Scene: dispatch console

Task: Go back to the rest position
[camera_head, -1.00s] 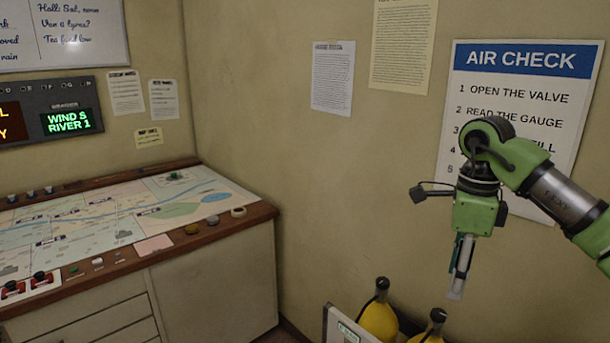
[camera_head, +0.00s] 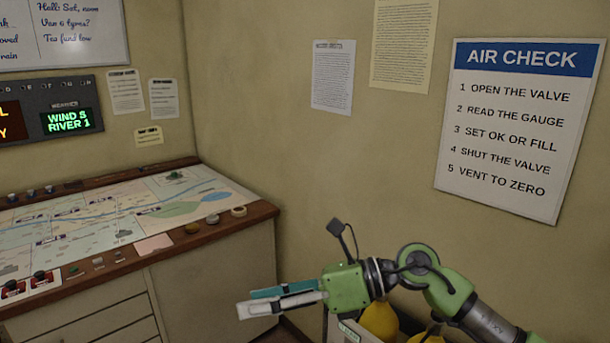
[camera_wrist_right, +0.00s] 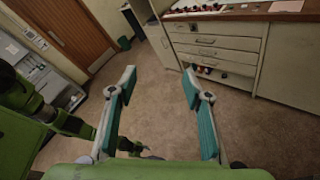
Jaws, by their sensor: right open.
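My right gripper (camera_head: 262,304) reaches in from the right in the head view, low, with its fingers pointing left. It is in front of the console's right end and the yellow cylinders. In the right wrist view the two teal-padded fingers (camera_wrist_right: 158,95) stand wide apart with nothing between them, over bare floor. My left gripper does not show in the head view. A green arm part of mine shows at the left of the right wrist view.
The map console (camera_head: 210,262) stands at the left, with small items along its edge. A yellow cylinder (camera_head: 381,320) stands partly hidden behind my right arm. The AIR CHECK sign (camera_head: 516,130) hangs on the wall. A brown door (camera_wrist_right: 60,30) and open floor (camera_wrist_right: 255,125) show in the wrist view.

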